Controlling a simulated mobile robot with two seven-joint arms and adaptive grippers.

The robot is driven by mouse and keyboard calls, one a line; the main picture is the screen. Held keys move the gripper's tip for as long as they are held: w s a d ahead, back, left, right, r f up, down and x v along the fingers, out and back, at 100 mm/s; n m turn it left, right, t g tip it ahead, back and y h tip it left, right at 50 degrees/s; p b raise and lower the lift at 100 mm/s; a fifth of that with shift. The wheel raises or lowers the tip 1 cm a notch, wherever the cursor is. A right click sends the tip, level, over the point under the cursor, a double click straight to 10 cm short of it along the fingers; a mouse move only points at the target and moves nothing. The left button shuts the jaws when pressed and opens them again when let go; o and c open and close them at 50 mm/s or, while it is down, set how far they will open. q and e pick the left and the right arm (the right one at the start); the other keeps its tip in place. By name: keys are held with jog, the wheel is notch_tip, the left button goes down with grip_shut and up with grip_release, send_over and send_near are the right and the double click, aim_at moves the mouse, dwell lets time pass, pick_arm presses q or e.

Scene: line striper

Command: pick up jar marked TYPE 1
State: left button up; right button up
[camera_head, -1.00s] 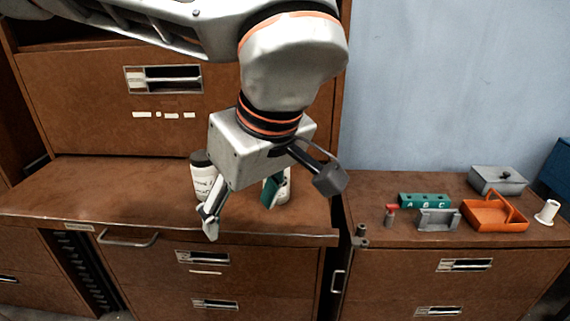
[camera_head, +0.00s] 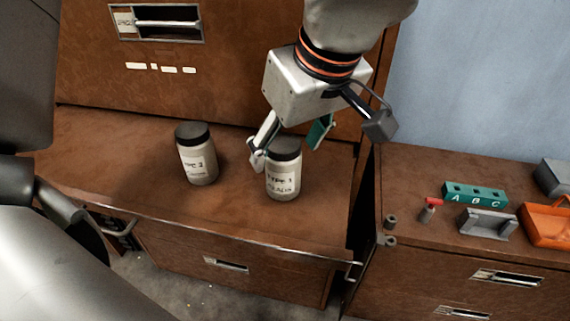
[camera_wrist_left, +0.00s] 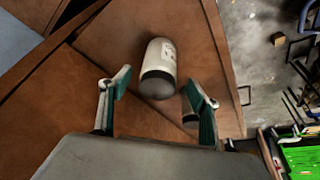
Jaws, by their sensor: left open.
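The jar marked TYPE 1 (camera_head: 283,181) is white with a dark lid and stands upright on the brown cabinet top. It also shows in the left wrist view (camera_wrist_left: 160,57), ahead of the fingers and roughly between them. My left gripper (camera_head: 289,146) is open and empty. Its fingers appear on either side of the jar's lid, a little behind it; contact is not clear. In the left wrist view the open fingers (camera_wrist_left: 157,82) frame the jar. A similar jar marked TYPE 2 (camera_head: 197,163) stands to the left. My right gripper is not in view.
A drawer front (camera_head: 142,70) rises behind the jars. On the right cabinet are a green block marked A B C (camera_head: 474,196), a grey holder (camera_head: 487,224), a red-topped item (camera_head: 428,211) and an orange basket (camera_head: 548,225). The cabinet top left of TYPE 2 is clear.

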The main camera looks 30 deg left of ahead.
pick_arm(q)
jog(key=x, duration=0.5)
jog(key=shift+w+f, duration=0.1)
jog(key=shift+f, duration=0.15)
jog(key=shift+d, duration=0.1)
jog(key=c, duration=1.6)
